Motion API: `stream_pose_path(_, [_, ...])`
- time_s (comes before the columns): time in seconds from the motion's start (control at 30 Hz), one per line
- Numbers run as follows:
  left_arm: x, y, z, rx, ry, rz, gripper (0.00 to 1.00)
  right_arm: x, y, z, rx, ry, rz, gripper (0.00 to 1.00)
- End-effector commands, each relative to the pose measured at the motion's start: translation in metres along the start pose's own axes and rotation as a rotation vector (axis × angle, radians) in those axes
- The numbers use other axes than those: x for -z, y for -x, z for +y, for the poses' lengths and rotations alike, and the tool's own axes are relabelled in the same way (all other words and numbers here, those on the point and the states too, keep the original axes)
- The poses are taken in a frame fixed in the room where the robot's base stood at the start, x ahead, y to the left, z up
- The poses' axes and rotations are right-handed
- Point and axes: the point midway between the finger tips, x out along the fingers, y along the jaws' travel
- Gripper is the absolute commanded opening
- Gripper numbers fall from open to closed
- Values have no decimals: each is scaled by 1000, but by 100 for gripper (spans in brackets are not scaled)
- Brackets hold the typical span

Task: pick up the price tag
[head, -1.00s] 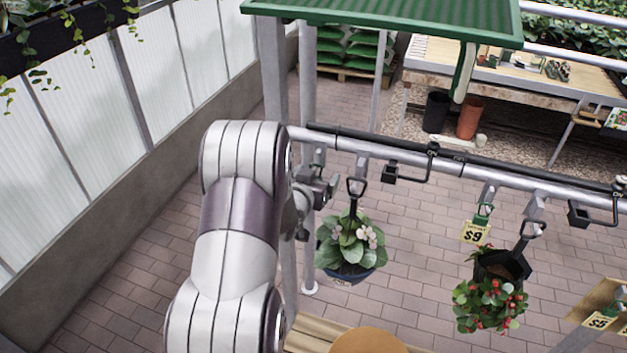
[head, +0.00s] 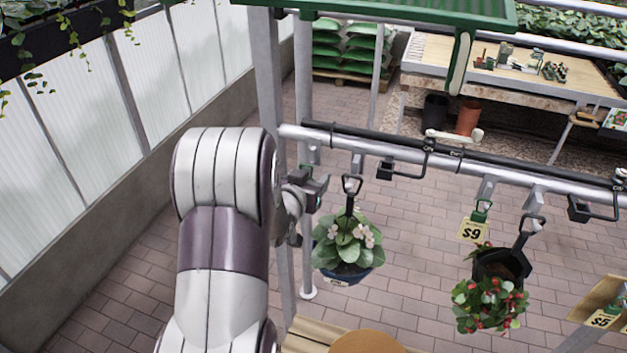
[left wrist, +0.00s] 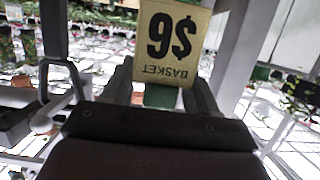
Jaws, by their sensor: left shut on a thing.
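A yellow price tag (left wrist: 172,42) reading "$9 BASKET" shows upside down in the left wrist view. A green clip (left wrist: 161,96) is at its edge, between my fingers. My left gripper (left wrist: 162,88) is shut on this tag. In the head view my left gripper (head: 316,190) is by the left end of the metal rail, above and left of a hanging basket with pale flowers (head: 346,250). The held tag is mostly hidden there. Another $9 tag (head: 472,230) hangs from the rail farther right. My right gripper is not in view.
The metal rail (head: 400,158) with black hooks crosses the view. A red-flowered basket (head: 490,304) hangs at right. Posts (head: 268,75) stand behind my left arm. A round wooden top (head: 367,343) is at the bottom. A potting bench (head: 510,88) stands behind.

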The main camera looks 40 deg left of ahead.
Motion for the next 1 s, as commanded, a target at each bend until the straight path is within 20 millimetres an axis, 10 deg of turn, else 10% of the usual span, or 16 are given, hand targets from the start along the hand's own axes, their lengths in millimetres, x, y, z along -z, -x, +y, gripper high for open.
stream_pose_path(0.2, [-27,71,-1,6,-1,5,42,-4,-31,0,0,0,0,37])
stream_pose_path(0.43, [-30,128,-1,3,4,-4,42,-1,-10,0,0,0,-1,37])
stream_pose_path(1.0, [-45,144,0,0,-1,1,42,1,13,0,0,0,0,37])
